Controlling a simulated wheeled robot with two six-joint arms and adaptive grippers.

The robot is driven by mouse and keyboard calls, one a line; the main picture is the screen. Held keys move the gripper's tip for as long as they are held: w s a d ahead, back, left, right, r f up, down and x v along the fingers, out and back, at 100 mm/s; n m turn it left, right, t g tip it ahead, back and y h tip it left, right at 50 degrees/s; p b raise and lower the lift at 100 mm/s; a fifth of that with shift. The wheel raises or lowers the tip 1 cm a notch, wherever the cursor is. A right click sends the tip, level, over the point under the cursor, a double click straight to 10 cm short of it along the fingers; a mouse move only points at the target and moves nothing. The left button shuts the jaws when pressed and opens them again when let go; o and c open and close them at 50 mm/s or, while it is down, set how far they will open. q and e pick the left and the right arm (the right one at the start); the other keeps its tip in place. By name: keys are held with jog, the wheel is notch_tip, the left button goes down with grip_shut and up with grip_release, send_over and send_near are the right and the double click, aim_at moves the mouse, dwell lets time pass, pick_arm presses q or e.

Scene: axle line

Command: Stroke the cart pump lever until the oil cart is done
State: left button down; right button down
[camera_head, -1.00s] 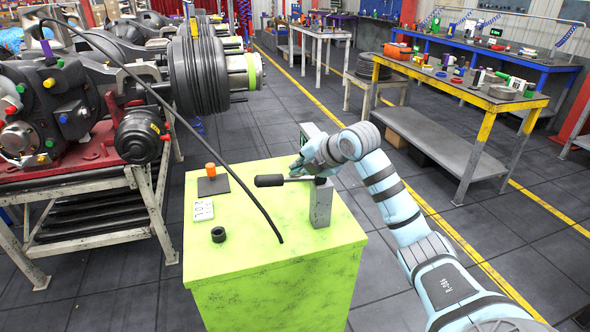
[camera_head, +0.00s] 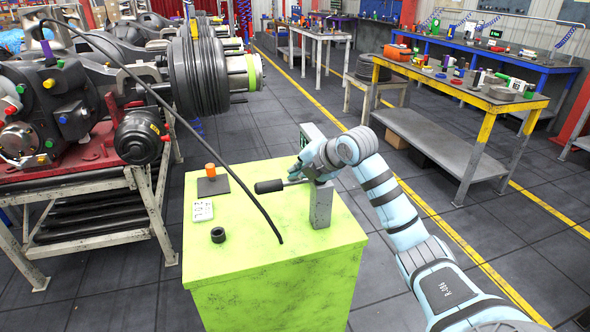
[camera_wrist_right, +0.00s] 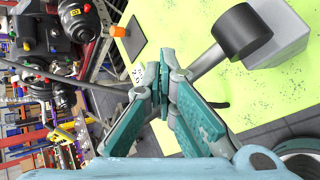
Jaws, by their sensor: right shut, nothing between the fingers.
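The oil cart (camera_head: 275,285) is a lime-green box standing in front of me. A grey post (camera_head: 320,207) rises from its top. The pump lever (camera_head: 270,186) has a black grip and a thin rod, and it points left from the post, tilted slightly down toward the grip. My right gripper (camera_head: 298,171) is just above the rod, beside the post. In the right wrist view its fingers (camera_wrist_right: 160,82) are shut together and empty. There the lever's rod (camera_wrist_right: 208,58) runs behind one finger from a black cylinder on the post. My left gripper is not in view.
A black hose (camera_head: 195,120) arches from the axle assembly (camera_head: 60,115) onto the cart top. An orange-capped piece (camera_head: 210,170), a white card (camera_head: 202,211) and a black ring (camera_head: 218,235) are on the cart.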

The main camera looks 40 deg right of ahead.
aim_at(302, 179)
jog(key=shift+a+f, duration=0.1)
jog(key=shift+f, duration=0.2)
dwell(0.5)
jog(key=shift+s+d+r+p, duration=0.1)
jog(key=shift+d+r+p, duration=0.2)
jog(key=shift+r+p, duration=0.45)
jog(key=shift+s+d+r+p, duration=0.1)
jog(key=shift+d+r+p, duration=0.15)
jog(key=shift+r+p, duration=0.5)
jog(key=shift+s+d+r+p, duration=0.1)
jog(key=shift+d+r+p, duration=0.25)
jog(key=shift+r, duration=0.7)
jog(key=r+p, duration=0.1)
jog(key=d+r+p, duration=0.1)
jog(key=r, duration=0.1)
jog(key=r+p, duration=0.1)
jog(key=shift+s+d+r+p, duration=0.25)
jog(key=shift+r+p, duration=0.05)
jog(key=shift+r, duration=0.05)
